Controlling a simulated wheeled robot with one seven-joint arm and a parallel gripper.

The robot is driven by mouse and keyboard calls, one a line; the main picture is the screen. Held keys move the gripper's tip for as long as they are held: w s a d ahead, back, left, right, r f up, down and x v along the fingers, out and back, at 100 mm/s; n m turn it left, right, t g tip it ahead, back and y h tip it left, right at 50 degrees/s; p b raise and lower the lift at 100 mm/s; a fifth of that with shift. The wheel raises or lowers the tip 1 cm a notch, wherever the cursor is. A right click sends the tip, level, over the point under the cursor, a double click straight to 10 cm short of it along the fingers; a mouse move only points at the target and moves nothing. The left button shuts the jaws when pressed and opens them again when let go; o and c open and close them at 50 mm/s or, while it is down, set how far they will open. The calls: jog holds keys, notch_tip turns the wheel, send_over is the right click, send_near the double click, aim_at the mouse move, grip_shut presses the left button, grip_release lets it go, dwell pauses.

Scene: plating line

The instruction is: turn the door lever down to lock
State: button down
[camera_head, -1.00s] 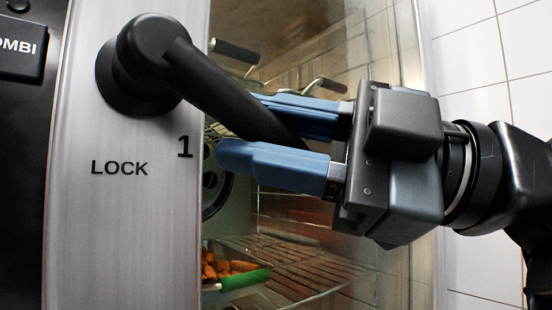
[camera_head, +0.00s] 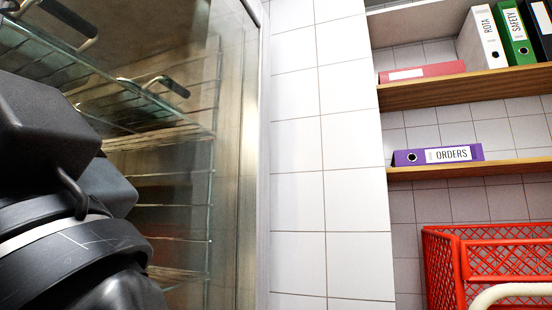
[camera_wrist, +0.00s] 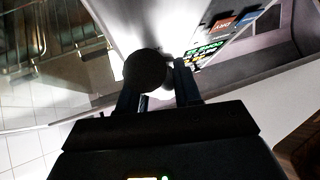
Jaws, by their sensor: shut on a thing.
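The black door lever (camera_wrist: 146,70) shows in the wrist view as a dark round end in front of the pale door frame (camera_wrist: 135,22). The lever's angle is hard to tell from this end-on view. In the head view the lever and the LOCK mark are out of frame; only the dark body of my gripper shows at the left edge, in front of the oven's glass (camera_head: 228,120).
Wire racks (camera_head: 165,175) show behind the glass. White wall tiles (camera_head: 325,150) stand to its right. Further right are wooden shelves (camera_head: 440,92) with binders, including a purple ORDERS binder (camera_head: 400,158), and a red crate (camera_head: 440,270) below.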

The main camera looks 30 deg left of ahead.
jog(key=m+t+y+p, duration=0.1)
jog(key=s+m+t, duration=0.1)
jog(key=m, duration=0.1)
jog(key=shift+s+t+y+p, duration=0.1)
jog(key=shift+t+y+p, duration=0.2)
jog(key=shift+y+p, duration=0.1)
jog(key=shift+s+d+f+m+t+y, duration=0.15)
jog(key=shift+s+m+t+y, duration=0.2)
jog(key=shift+m, duration=0.55)
jog(key=c, duration=0.9)
grip_release()
jog(key=shift+t, duration=0.35)
jog(key=shift+o, duration=0.2)
jog(key=shift+w, duration=0.1)
